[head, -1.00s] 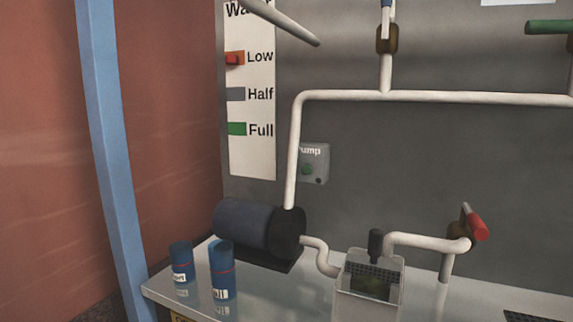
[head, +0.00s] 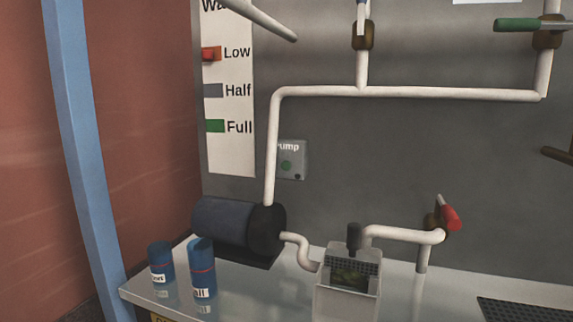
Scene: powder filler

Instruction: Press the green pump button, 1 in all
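The green pump button (head: 286,166) sits on a small grey box (head: 299,161) labelled "Pump" on the grey back wall. A white vertical pipe (head: 271,150) runs just left of the box and covers the edge of its label. Below and left of the box, a dark cylindrical pump (head: 240,226) stands on the table. My gripper does not show in the head view.
Two blue cans (head: 201,268) stand at the front left of the table (head: 250,290). A white container (head: 347,298) with a grate stands below the box. A red-handled valve (head: 449,216) is at the right, a green-handled one (head: 518,25) above. A blue post (head: 80,150) stands left.

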